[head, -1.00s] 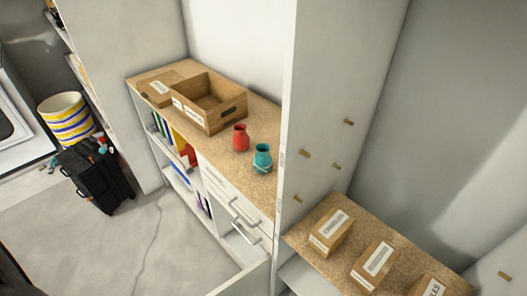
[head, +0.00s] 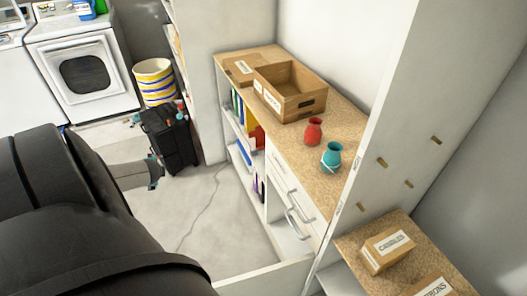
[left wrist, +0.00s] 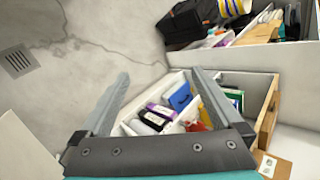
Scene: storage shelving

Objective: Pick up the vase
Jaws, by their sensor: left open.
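Two vases stand upright on the speckled wooden countertop (head: 300,152) in the head view. One is a red vase (head: 314,132). The other is a teal vase (head: 331,157) with a light band, nearer the white partition. In the left wrist view my left gripper (left wrist: 160,74) has its two grey fingers spread apart, with nothing held between them. Neither vase can be made out in that view. In the head view my dark left arm fills the lower left, well apart from the vases. My right gripper does not show.
An open wooden crate (head: 290,104) stands behind the vases. The tall white partition (head: 395,120) rises right of them, with labelled boxes (head: 388,248) beyond it. White drawers (head: 285,190) with handles lie below. A black suitcase (head: 170,140) stands on the floor.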

